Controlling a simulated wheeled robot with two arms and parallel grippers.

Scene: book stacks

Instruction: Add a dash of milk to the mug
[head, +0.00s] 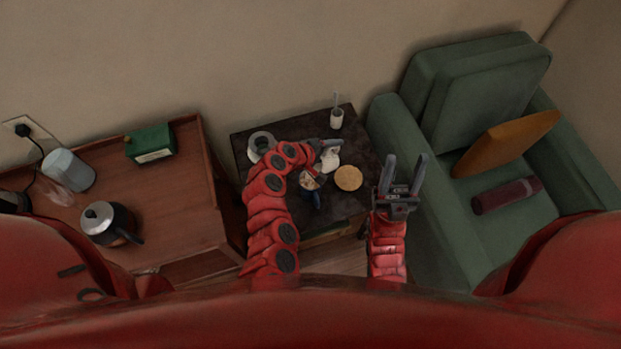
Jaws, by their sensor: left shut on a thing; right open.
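My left gripper (331,150) reaches over the table from the left and is shut on a small white milk jug (331,161), just above and behind the mug in the picture. The jaws and arm hide part of the jug. I cannot tell if milk is flowing. My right gripper (404,172) is open and empty, to the right of the table, in front of the armchair.
A round tan biscuit or coaster (348,178) lies right of the mug. A white cup with a straw (337,118) stands at the back, a grey round item (261,142) at the left. A green armchair (400,130) is close on the right; a wooden cabinet (195,200) is on the left.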

